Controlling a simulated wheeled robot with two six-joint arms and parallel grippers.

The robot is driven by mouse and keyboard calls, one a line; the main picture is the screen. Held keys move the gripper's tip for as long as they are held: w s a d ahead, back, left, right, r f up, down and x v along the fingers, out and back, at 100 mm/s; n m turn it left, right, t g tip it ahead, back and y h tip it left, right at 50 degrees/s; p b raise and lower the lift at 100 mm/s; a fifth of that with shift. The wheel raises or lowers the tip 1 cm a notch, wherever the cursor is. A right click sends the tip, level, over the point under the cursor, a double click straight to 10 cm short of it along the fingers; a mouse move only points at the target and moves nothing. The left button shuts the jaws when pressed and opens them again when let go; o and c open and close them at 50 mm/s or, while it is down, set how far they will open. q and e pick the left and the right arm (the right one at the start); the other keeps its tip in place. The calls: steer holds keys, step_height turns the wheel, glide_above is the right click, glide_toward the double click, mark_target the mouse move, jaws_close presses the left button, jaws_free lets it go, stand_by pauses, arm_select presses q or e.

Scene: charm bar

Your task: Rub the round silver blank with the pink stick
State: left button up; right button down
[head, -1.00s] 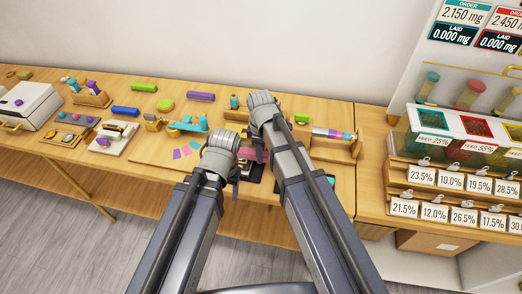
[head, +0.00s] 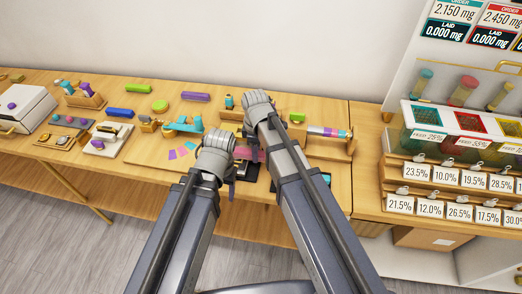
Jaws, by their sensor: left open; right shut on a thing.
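My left gripper (head: 238,168) is at the middle of the bench, its dark fingers partly hidden by its own wrist. It is open. My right gripper (head: 265,135) is just beyond and to the right of it, mostly hidden behind its wrist and arm. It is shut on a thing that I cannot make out. A pink piece (head: 250,155) shows between the two wrists; whether it is the pink stick is unclear. I cannot make out the round silver blank, which may be hidden by my arms.
A wooden rack (head: 340,148) with coloured pieces stands right of my arms. A teal tool (head: 184,127) and coloured swatches (head: 182,151) lie to the left. Behind are a purple bar (head: 195,97) and a green disc (head: 160,105).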

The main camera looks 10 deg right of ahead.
steer(key=shift+w+a, duration=0.2)
steer(key=shift+a, duration=0.3)
steer(key=shift+w+a, duration=0.15)
steer(key=shift+a, duration=0.4)
steer(key=shift+d, duration=0.15)
steer(key=shift+d, duration=0.4)
steer(key=shift+s, duration=0.2)
steer(key=shift+s+d, duration=0.15)
steer(key=shift+d, duration=0.4)
